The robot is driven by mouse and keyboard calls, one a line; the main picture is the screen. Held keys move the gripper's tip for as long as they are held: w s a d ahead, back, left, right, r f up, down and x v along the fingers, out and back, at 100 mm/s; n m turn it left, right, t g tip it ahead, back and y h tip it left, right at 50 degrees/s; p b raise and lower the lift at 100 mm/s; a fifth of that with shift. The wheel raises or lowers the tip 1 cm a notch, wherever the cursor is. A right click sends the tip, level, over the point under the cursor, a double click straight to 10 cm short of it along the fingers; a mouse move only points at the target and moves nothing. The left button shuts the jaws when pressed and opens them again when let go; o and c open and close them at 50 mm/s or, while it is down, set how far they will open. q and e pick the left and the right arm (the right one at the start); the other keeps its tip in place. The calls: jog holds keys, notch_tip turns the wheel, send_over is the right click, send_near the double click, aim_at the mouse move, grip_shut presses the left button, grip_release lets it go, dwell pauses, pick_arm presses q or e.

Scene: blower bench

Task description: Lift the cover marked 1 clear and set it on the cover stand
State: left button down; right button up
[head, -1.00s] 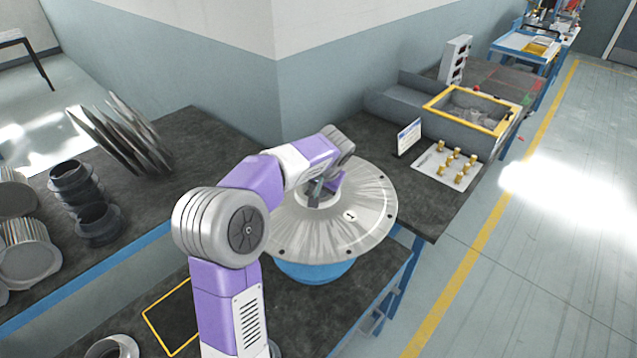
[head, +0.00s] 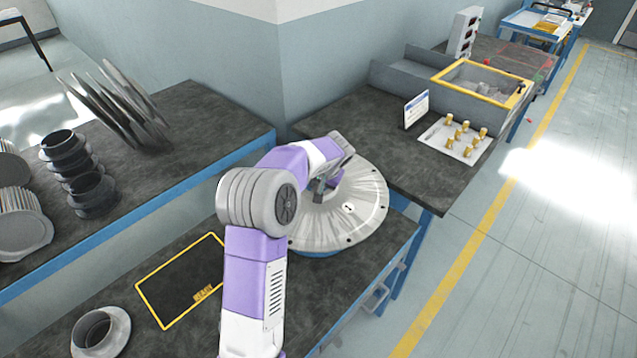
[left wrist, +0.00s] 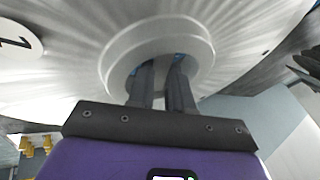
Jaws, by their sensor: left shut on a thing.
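The cover marked 1 (head: 362,214) is a broad silver disc with small dark holes around its rim and a raised ring at its middle. My left gripper (head: 323,188) is shut on its middle. In the left wrist view, the two dark fingers (left wrist: 162,86) reach into the ring of the cover (left wrist: 235,45), and their tips are partly hidden. A little of a blue body (head: 322,252) shows below the near rim. I cannot tell whether the cover touches it. I cannot tell which thing is the cover stand. My right gripper is out of view.
A yellow-outlined dark rectangle (head: 182,275) and a grey flanged ring (head: 100,332) are on the near bench. Tilted metal discs (head: 118,105) and black ribbed parts (head: 78,172) stand on the left bench. Brass pieces on a white plate (head: 455,137) and a yellow-rimmed box (head: 484,82) are at right.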

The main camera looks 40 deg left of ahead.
pick_arm(q)
jog(key=shift+r, duration=0.15)
jog(key=shift+s+d, duration=0.15)
jog(key=shift+f+b, duration=0.2)
jog(key=shift+b, duration=0.2)
jog(key=shift+f+b, duration=2.75)
jog(key=shift+f, duration=0.75)
jog(key=shift+f+b, duration=0.3)
